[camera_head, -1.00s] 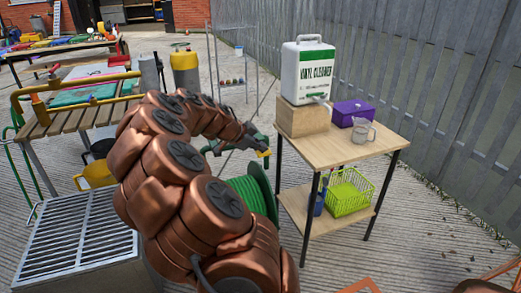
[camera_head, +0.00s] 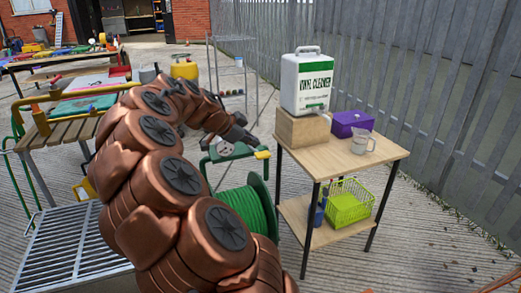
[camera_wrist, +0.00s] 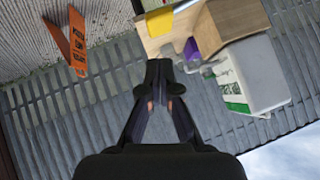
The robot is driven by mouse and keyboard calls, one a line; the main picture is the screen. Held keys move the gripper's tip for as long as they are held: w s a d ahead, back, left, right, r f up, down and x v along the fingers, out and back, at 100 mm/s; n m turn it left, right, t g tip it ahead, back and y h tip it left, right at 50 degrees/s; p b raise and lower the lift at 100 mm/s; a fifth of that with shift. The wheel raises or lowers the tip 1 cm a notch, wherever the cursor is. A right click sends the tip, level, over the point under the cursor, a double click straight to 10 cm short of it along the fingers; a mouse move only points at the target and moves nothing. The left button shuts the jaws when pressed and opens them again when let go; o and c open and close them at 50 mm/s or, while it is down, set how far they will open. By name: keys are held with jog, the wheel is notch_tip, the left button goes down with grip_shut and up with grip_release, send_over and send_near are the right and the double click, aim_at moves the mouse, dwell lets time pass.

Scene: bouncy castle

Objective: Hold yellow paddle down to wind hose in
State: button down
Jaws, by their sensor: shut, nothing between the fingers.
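The yellow paddle (camera_head: 262,155) sticks out at the right end of a green frame above the hose reel in the head view. Green hose (camera_head: 245,206) is wound on the reel, whose lower left side is hidden by my arm. My gripper (camera_head: 252,142) is just above and left of the paddle, apparently apart from it. In the wrist view my gripper (camera_wrist: 159,82) is shut, with nothing between its fingertips. A yellow patch (camera_wrist: 159,22) lies beyond the fingertips there; I cannot tell whether it is the paddle.
A wooden table (camera_head: 322,157) stands right of the reel, with a vinyl cleaner container (camera_head: 306,85), purple box (camera_head: 350,123) and clear jug (camera_head: 362,142). A lime basket (camera_head: 349,203) is on its lower shelf. An orange sign (camera_wrist: 72,42) shows in the wrist view.

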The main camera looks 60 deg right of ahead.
jog(key=v, duration=0.5)
jog(key=shift+w+r, duration=0.15)
jog(key=shift+w, duration=0.15)
